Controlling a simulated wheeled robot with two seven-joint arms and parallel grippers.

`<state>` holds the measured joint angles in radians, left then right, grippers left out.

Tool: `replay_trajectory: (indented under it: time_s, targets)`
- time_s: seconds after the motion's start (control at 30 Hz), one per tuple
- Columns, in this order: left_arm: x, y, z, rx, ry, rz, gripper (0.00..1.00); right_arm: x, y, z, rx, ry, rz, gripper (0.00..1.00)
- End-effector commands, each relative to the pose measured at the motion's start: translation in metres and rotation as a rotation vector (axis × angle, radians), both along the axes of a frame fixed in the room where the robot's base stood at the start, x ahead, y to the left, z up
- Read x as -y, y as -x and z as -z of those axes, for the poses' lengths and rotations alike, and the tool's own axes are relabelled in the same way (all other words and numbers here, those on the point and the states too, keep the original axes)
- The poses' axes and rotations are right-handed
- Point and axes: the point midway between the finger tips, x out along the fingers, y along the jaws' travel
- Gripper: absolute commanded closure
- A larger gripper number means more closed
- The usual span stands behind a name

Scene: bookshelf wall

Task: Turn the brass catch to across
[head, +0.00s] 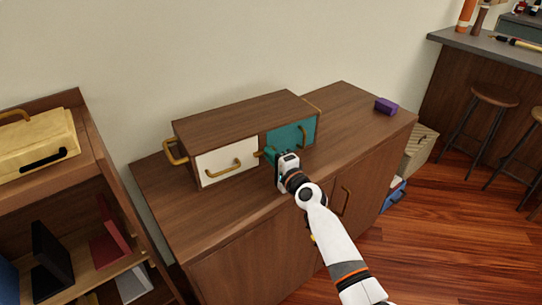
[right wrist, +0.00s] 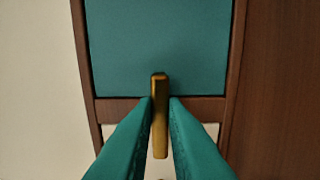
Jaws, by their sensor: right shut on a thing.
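The brass catch (right wrist: 160,125) is a short narrow bar in the right wrist view. It runs from the edge of the teal panel (right wrist: 160,45) over the wooden divider (right wrist: 120,110) toward the white panel (right wrist: 206,131). In the head view these are the teal front (head: 289,136) on the right and white front (head: 222,166) on the left of a small wooden cabinet (head: 240,121). My right gripper (head: 272,157) is shut on the catch, with one teal finger on each side. In the head view the gripper mostly hides the catch. My left gripper is out of view.
The cabinet stands on a wooden sideboard (head: 345,115) with a purple block (head: 386,105) at its right. A bookshelf (head: 85,105) stands at left, stools (head: 495,95) at right.

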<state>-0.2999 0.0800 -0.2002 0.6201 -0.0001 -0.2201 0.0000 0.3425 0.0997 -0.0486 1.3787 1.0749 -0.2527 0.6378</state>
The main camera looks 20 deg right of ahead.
Motion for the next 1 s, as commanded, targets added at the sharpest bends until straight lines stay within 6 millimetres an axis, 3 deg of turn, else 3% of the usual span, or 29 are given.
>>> replay_trajectory:
  time_s: [0.03,0.13,0.53,1.0]
  targets:
    - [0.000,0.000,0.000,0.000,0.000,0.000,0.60,0.000,0.000,0.001,-0.003,-0.002,0.000,0.83]
    - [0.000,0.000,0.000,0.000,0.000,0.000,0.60,0.000,0.000,0.001,-0.003,-0.002,0.000,0.67]
    - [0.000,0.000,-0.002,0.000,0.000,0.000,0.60,0.002,0.007,0.001,-0.001,0.000,0.000,0.66]
    - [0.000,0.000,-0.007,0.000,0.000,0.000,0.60,0.023,0.095,0.002,-0.003,0.001,0.001,0.66]
